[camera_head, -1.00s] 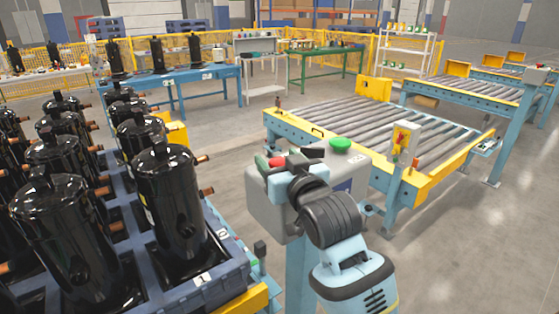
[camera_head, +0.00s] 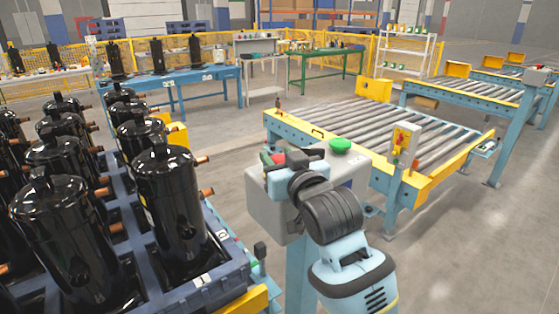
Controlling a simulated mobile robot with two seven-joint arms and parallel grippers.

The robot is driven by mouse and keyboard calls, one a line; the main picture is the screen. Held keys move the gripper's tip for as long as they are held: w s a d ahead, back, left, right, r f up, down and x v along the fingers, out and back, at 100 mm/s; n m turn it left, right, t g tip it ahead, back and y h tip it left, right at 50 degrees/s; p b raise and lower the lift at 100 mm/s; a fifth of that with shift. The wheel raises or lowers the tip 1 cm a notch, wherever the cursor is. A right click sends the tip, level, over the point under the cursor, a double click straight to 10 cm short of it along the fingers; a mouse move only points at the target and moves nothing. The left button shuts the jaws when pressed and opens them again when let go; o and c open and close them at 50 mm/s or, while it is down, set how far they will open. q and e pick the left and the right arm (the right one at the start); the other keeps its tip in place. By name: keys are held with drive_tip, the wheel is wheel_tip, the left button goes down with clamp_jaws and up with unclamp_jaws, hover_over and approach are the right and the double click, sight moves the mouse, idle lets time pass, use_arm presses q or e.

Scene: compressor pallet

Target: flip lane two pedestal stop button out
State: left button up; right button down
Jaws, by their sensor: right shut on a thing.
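The pedestal (camera_head: 264,206) is a grey box on a light blue post, in the lower middle of the head view. A large green button (camera_head: 341,145) sits on its top at the right. My left gripper is not in view.
A pallet (camera_head: 235,285) with several black compressors (camera_head: 172,200) stands close on the left. A roller conveyor (camera_head: 365,132) with a small yellow control post (camera_head: 403,145) lies behind the pedestal to the right. Grey floor is clear at the lower right.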

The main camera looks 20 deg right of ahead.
drive_tip(key=c, duration=1.2)
unclamp_jaws()
drive_tip(key=shift+r, duration=0.4)
drive_tip(key=o, duration=0.3)
drive_tip(key=shift+f, duration=0.15)
drive_tip(key=shift+o, duration=0.2)
drive_tip(key=shift+s, duration=0.1)
drive_tip(key=shift+s, duration=0.2)
drive_tip(key=s, duration=0.7)
drive_tip(key=shift+d, duration=0.45)
drive_tip(key=shift+s, duration=0.1)
